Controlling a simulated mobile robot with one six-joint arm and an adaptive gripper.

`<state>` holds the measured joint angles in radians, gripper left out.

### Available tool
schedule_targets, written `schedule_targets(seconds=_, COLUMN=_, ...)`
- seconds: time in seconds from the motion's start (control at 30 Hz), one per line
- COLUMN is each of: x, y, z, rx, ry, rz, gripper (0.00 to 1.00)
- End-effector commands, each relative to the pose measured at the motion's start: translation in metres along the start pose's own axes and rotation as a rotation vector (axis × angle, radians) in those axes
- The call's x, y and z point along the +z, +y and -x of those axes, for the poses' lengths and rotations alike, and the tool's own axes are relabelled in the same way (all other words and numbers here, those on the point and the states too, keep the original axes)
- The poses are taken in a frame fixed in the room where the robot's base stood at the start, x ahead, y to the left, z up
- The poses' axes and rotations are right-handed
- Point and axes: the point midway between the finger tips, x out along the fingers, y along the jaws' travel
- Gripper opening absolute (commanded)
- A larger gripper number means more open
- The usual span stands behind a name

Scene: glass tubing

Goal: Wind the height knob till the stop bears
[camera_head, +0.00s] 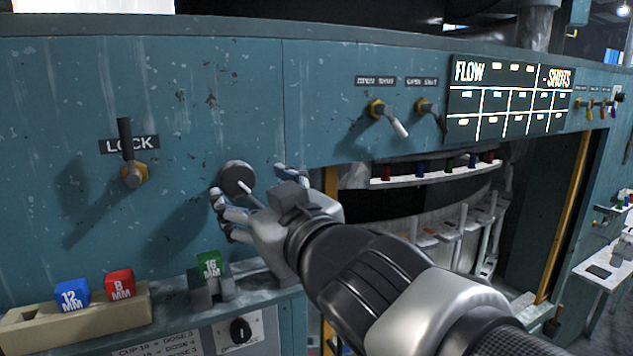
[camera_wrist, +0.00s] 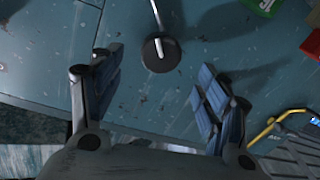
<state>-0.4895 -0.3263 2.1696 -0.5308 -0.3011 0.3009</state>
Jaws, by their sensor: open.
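A dark round knob (camera_head: 237,178) with a thin pale rod sits on the teal panel; I take it for the height knob, though no label shows on it. In the wrist view the knob (camera_wrist: 161,54) and its rod lie between and just beyond my fingertips. My gripper (camera_head: 250,188) is open, with one finger on each side of the knob; in the wrist view my gripper (camera_wrist: 158,66) shows a clear gap from knob to fingers. A green 16 MM block (camera_head: 209,265) sits in a grey holder below the knob. I cannot tell whether any stop bears on it.
A LOCK lever (camera_head: 126,145) points up at the left. A blue 12 MM block (camera_head: 72,294) and a red 8 MM block (camera_head: 119,285) sit in a tan rack (camera_head: 75,329). Two more levers and a FLOW board (camera_head: 508,98) are right, above an open bay.

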Motion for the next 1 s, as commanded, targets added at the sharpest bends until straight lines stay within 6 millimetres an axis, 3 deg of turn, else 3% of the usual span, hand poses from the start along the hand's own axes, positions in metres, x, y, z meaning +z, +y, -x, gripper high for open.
schedule_targets(seconds=0.2, x=0.000, y=0.000, z=0.027, rx=0.001, ry=0.001, rz=0.001, gripper=0.69)
schedule_targets(seconds=0.67, x=0.006, y=0.003, z=0.033, rx=0.012, ry=-0.011, rz=-0.002, gripper=0.69)
schedule_targets(seconds=0.77, x=0.035, y=0.017, z=0.040, rx=0.064, ry=-0.066, rz=-0.012, gripper=0.69)
schedule_targets(seconds=0.83, x=0.069, y=0.033, z=0.052, rx=0.128, ry=-0.135, rz=-0.029, gripper=0.69)
schedule_targets(seconds=1.0, x=0.182, y=0.071, z=0.103, rx=0.308, ry=-0.382, rz=-0.103, gripper=0.69)
